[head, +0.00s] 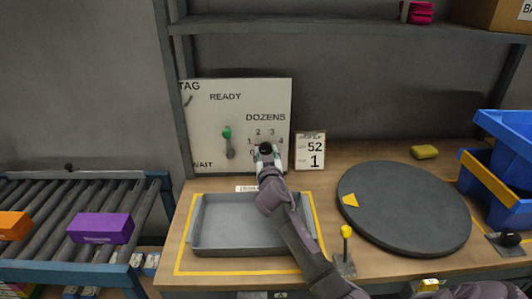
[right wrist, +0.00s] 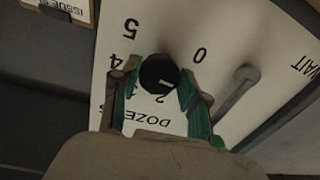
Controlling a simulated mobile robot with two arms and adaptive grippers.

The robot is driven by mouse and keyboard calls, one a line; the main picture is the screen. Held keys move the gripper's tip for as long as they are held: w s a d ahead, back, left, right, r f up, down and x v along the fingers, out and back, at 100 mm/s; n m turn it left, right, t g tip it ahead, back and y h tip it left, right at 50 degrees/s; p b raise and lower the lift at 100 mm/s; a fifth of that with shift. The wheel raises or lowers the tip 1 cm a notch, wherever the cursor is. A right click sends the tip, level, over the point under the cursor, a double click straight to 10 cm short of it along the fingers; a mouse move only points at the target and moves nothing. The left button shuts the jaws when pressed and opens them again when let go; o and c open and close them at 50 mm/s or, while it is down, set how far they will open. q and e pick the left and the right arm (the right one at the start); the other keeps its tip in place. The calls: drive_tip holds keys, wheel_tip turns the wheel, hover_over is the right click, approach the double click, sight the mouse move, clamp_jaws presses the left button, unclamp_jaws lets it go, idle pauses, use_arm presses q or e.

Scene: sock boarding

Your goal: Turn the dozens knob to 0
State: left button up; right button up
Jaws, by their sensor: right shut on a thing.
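The black dozens knob (head: 266,148) is on the white panel (head: 205,125), below the word DOZENS. In the right wrist view the knob (right wrist: 158,73) sits between the fingertips of my right gripper (right wrist: 160,80), which is shut on it. The view is turned over: the 0 lies right of the knob, the 5 and 4 left, the 2 below. The knob's short white mark points right and slightly down, between the 0 and 2; the 1 is hidden, probably by a finger. My left gripper is not in view.
A lever with a green knob (head: 227,133) is left of the dial, between READY and WAIT. A card (head: 310,150) showing 52 and 1 stands right of the panel. Below are a grey tray (head: 199,222), a dark round turntable (head: 405,215) and a yellow-topped lever (head: 346,232).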

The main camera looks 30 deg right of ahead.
drive_tip(key=n+p, duration=0.1)
drive_tip(key=n, duration=0.3)
drive_tip(key=shift+r, duration=0.1)
drive_tip(key=shift+n+g+p, duration=0.3)
drive_tip(key=shift+n+p, duration=0.15)
drive_tip(key=shift+n, duration=1.25)
drive_tip(key=o, duration=1.1)
drive_tip(key=shift+s, duration=0.1)
drive_tip(key=v, duration=1.2)
